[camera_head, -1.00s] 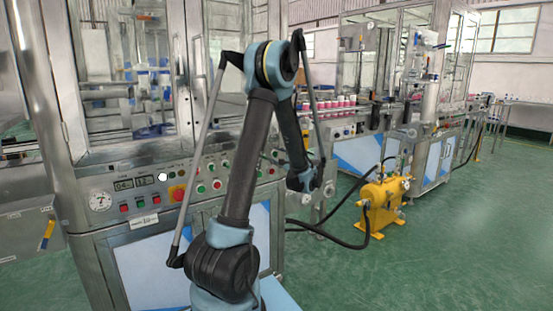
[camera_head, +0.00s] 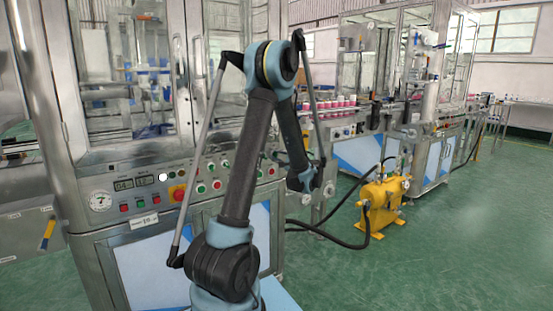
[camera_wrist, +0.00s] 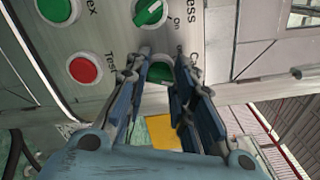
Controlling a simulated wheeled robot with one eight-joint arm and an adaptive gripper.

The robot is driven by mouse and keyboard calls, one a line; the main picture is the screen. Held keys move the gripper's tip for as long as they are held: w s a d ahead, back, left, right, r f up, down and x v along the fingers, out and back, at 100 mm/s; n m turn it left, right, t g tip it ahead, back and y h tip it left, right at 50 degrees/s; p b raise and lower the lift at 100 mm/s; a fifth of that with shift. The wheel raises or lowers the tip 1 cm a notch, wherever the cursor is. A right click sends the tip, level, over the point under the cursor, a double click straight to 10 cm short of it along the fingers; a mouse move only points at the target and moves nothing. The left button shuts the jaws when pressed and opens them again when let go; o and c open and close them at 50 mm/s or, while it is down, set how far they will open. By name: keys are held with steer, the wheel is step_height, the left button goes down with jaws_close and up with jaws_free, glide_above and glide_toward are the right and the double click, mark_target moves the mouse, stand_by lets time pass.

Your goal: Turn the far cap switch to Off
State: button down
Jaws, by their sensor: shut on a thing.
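In the wrist view, a green rotary switch (camera_wrist: 158,73), whose label is mostly hidden and starts with a C, sits on the metal panel between my fingers. My gripper (camera_wrist: 164,58) reaches over it with one finger on each side, shut on its knob. The fingers cover much of the knob, so I cannot tell its exact setting. Another green switch (camera_wrist: 150,13) is beside it, above in the picture, with an "on" mark. In the head view, my arm and the tilt of the panel hide the gripped switch.
A red button (camera_wrist: 84,69) labelled Test and a green button (camera_wrist: 56,8) sit on the same panel. In the head view, a red emergency stop (camera_head: 178,194) is on the control panel. A yellow pump unit (camera_head: 383,205) with hoses stands on the floor to the right.

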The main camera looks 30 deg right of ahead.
steer(key=n, duration=1)
steer(key=shift+a+f, duration=0.1)
steer(key=shift+f, duration=0.05)
steer(key=shift+n, duration=0.4)
steer(key=c, duration=1.4)
jaws_free()
steer(key=shift+o, duration=0.2)
steer(key=shift+s, duration=0.15)
steer(key=s+d, duration=0.1)
steer(key=s, duration=1)
steer(key=shift+s, duration=0.3)
